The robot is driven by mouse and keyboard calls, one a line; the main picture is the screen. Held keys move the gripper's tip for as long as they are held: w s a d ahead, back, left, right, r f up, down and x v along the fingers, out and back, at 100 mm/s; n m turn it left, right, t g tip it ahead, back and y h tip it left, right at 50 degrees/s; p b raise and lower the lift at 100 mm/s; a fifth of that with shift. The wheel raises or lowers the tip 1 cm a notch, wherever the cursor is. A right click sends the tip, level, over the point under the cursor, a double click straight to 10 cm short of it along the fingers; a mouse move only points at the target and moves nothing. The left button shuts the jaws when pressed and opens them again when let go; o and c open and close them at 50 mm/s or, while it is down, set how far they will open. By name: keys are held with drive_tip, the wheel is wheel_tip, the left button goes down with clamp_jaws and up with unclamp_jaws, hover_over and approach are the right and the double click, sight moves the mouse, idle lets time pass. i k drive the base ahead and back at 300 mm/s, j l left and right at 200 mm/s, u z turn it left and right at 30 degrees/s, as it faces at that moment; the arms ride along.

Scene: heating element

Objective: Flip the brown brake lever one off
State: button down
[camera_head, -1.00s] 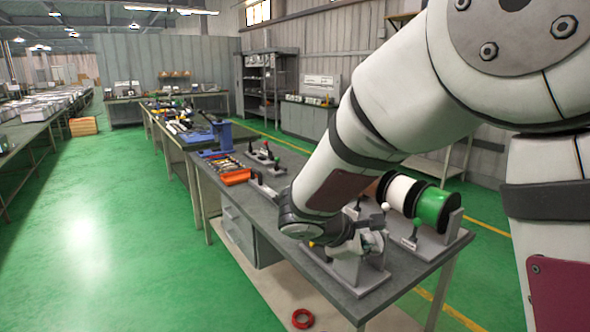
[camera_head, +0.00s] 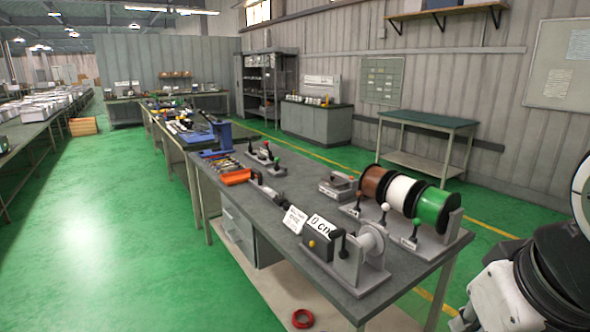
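A spool rack on the near workbench carries a brown spool (camera_head: 373,181), a white spool (camera_head: 402,194) and a green spool (camera_head: 434,209) side by side. In front of the brown spool stands a small brake lever (camera_head: 357,204), roughly upright, with a dark knob whose exact colour I cannot make out. A white-knobbed lever (camera_head: 385,211) stands by the white spool, and another lever (camera_head: 414,233) by the green one. No gripper fingers show. Only part of my arm is at the lower right, apart from the rack.
A winding device (camera_head: 360,258) and a control box (camera_head: 319,243) with a sign stand at the near end of the workbench (camera_head: 307,203). A small grey device (camera_head: 338,186) sits behind. A red ring (camera_head: 302,318) lies below. The space above the rack is clear.

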sight(360, 194)
drive_tip(key=i+j+z, duration=0.2)
drive_tip(key=i+j, duration=0.2)
drive_tip(key=j, duration=0.25)
drive_tip(key=i+j+z, duration=0.1)
drive_tip(key=j, duration=0.2)
drive_tip(key=i+j+z, duration=0.1)
drive_tip(key=j, duration=0.25)
drive_tip(key=i+j+z, duration=0.1)
drive_tip(key=i+j, duration=0.3)
drive_tip(key=j, duration=0.35)
drive_tip(key=i+j+z, duration=0.15)
drive_tip(key=j, duration=0.2)
drive_tip(key=l, duration=0.35)
drive_tip(key=i+l, duration=0.1)
drive_tip(key=l, duration=0.3)
